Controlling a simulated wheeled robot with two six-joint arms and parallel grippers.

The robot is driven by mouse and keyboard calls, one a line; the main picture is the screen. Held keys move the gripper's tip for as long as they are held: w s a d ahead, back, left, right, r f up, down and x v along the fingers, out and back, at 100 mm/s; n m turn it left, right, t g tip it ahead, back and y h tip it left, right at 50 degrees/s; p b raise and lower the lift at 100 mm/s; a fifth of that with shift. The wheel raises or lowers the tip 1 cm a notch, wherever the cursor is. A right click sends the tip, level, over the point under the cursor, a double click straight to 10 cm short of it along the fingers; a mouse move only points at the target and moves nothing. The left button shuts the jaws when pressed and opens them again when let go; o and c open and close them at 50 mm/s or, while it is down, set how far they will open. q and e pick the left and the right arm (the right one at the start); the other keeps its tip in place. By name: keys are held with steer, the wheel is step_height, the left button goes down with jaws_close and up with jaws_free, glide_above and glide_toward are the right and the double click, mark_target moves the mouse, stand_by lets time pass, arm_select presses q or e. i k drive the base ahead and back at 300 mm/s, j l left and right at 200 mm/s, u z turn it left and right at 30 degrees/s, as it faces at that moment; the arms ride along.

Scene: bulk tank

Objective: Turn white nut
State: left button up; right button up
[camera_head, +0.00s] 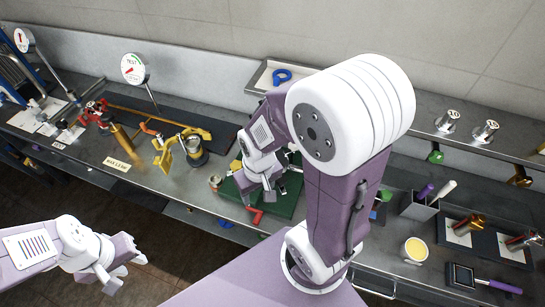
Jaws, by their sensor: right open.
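I cannot make out a white nut; it is too small or hidden behind my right arm. My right gripper (263,193) is open and points down over the dark green mat (289,206) on the bench. A red bent handle (255,215) shows just below it, at the mat's front edge; I cannot tell whether they touch. My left gripper (127,272) is open and empty in front of the bench, low at the left, over the floor. My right arm's large links hide the bench behind them.
A yellow clamp with a dark round part (181,151) and a brass cylinder (124,140) stand left of the mat. A dial gauge (134,69) stands behind. A grey tray with a blue ring (282,76) lies at the back. A yellow-topped cup (415,250) stands at right.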

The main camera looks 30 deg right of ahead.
mark_target(292, 148)
steer(key=i+z, duration=0.1)
steer(key=z, duration=1.1)
